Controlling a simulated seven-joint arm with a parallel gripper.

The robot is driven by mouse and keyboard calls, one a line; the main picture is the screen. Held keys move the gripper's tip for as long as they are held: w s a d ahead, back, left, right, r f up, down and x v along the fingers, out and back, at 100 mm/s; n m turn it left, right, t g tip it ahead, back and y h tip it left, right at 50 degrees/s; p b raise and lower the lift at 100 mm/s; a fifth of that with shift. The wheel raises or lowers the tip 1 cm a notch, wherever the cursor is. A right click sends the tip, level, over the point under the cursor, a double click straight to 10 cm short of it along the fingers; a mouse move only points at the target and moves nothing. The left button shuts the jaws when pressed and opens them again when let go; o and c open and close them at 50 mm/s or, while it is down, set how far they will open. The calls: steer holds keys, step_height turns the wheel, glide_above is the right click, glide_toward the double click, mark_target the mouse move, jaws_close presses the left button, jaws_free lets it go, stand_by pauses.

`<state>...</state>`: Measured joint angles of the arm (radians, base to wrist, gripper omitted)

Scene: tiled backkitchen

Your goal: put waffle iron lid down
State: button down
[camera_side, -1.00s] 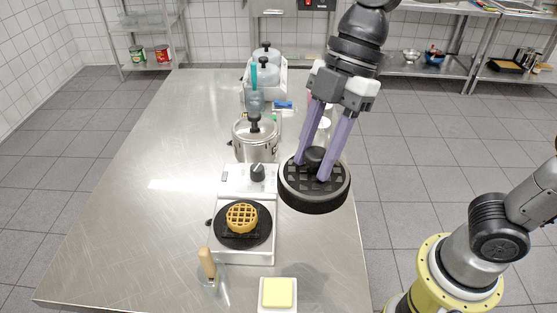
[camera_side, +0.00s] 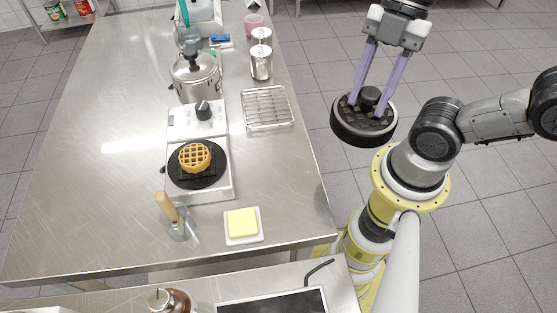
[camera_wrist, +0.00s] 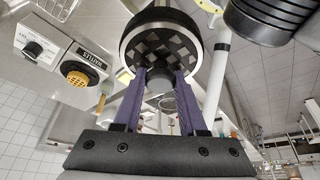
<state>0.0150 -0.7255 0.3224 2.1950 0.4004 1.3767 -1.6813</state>
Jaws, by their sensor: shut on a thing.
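My gripper (camera_side: 374,92) has two purple fingers shut on the black knob of the round waffle iron lid (camera_side: 351,131). The lid hangs in the air to the right of the table's right edge, with the floor below it. In the wrist view the lid (camera_wrist: 160,22) fills the top middle between the fingers, its dark top with a checkered pattern facing the camera. The waffle iron base (camera_side: 176,150) sits on the steel table, a round black plate on a white body with a dial. A golden waffle (camera_side: 194,157) lies on the plate.
A wire rack (camera_side: 266,107) lies right of the iron, near the table's right edge. A steel pot (camera_side: 196,77) stands behind it. The table's left side (camera_side: 85,150) is clear.

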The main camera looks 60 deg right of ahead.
steer(key=shift+w+a+f, duration=1.25)
steer(key=shift+w+f, duration=0.7)
steer(key=shift+f, duration=0.2)
steer(key=shift+w+a+f, duration=1.3)
steer(key=shift+w+f, duration=0.65)
steer(key=shift+f, duration=0.2)
steer(key=shift+w+a+f, duration=1.25)
steer(key=shift+w+f, duration=0.7)
steer(key=shift+f, duration=0.2)
steer(key=shift+f, duration=0.15)
steer(key=shift+c, duration=2.3)
jaws_free()
